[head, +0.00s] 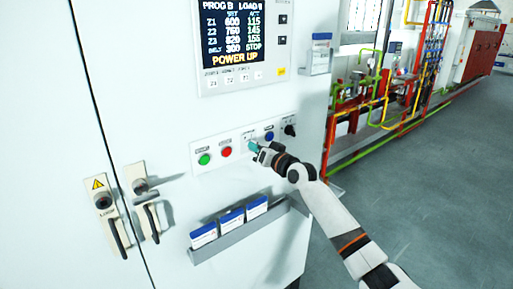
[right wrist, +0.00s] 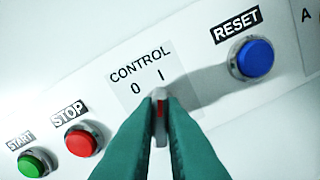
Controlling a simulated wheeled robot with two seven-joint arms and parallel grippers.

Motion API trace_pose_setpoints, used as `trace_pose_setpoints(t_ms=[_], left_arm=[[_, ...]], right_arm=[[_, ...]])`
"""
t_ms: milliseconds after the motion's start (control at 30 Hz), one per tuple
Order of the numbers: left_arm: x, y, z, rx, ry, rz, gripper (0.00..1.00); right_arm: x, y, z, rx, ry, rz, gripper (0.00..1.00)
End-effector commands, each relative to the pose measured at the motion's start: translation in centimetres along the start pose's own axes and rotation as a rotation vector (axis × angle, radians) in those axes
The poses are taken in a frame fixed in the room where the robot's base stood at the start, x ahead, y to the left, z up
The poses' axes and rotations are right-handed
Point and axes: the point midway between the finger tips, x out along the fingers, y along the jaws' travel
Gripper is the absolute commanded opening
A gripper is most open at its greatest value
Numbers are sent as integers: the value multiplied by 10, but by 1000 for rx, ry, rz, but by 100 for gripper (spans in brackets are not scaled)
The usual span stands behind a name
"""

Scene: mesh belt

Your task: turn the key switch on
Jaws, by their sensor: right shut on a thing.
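The key switch (right wrist: 160,112) sits under the label CONTROL, marked 0 and I, on the panel. It is a small grey grip with a red stripe, and its upper end points toward the I. My right gripper (head: 254,147) is at the switch in the head view. In the right wrist view its teal fingers (right wrist: 160,125) are shut on the switch, one on each side, and hide part of it. In the head view the fingers cover the switch. My left gripper is not in view.
A green START button (head: 204,159) and a red STOP button (head: 226,151) are left of the switch. A blue RESET button (head: 269,136) and a black selector (head: 290,130) are right. A display (head: 235,33) above reads POWER UP. A card rack (head: 235,232) juts out below.

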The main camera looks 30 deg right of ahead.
Motion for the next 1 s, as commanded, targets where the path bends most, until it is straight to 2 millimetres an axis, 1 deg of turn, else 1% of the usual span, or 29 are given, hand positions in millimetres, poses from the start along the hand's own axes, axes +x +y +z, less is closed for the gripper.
trace_pose_setpoints(t_ms=[200, 667, 700, 767, 800, 1000], left_arm=[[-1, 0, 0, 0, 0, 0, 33], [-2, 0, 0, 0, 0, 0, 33], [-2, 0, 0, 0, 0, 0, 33], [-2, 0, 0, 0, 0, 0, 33], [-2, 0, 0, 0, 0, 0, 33], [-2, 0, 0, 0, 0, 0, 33]], right_arm=[[0, 0, 0, 52, 0, 0, 0], [0, 0, 0, 65, 0, 0, 0], [0, 0, 0, 64, 0, 0, 14], [0, 0, 0, 64, 0, 0, 24], [0, 0, 0, 64, 0, 0, 30], [0, 0, 0, 62, 0, 0, 31]])
